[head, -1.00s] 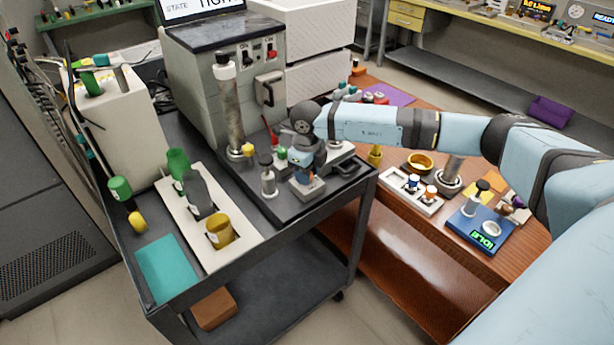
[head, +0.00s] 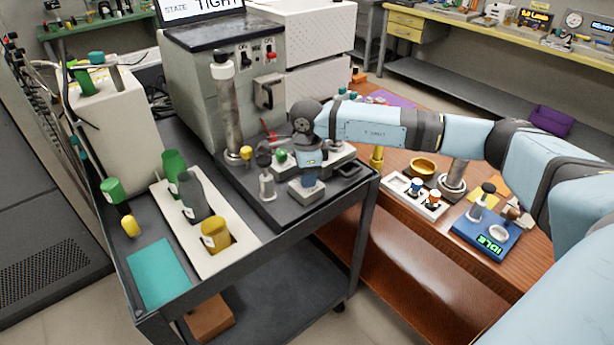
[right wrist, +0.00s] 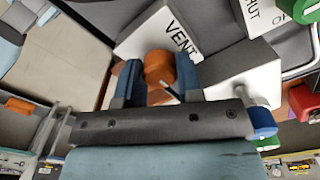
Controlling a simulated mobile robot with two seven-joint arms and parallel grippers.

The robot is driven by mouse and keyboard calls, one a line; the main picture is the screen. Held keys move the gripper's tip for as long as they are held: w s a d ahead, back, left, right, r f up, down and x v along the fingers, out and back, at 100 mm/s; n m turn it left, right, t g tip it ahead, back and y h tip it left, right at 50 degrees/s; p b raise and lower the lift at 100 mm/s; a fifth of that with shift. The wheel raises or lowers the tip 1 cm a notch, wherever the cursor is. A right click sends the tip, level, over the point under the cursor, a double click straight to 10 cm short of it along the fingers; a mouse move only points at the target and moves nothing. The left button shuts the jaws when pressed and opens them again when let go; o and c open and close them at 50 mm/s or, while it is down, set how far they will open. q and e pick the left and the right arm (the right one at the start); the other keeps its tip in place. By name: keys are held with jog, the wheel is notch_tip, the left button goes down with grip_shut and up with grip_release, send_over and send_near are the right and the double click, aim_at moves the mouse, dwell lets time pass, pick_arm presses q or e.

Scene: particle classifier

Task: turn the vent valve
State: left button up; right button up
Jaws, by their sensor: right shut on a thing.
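The vent valve shows in the right wrist view as an orange knob (right wrist: 158,72) beside a white block lettered VENT (right wrist: 165,30). My right gripper (right wrist: 160,82) has its two blue fingers on either side of the orange knob and is shut on it. In the head view my right gripper (head: 309,175) points down over a small grey block (head: 307,191) at the front right of the machine's dark base. There the fingers and wrist hide the knob, and its exact angle cannot be told. My left gripper is not in view.
A metal column (head: 229,110) and a small post (head: 266,182) stand left of the gripper. A green knob (head: 281,156) is close behind. The machine's screen (head: 205,8) reads STATE TIGHT. A white bottle rack (head: 215,245) lies at the cart's left.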

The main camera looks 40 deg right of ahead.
jog(key=shift+r, duration=0.1)
dwell(0.5)
jog(key=o, duration=0.9)
notch_tip(320, 180, up, 14)
jog(key=shift+f, duration=0.15)
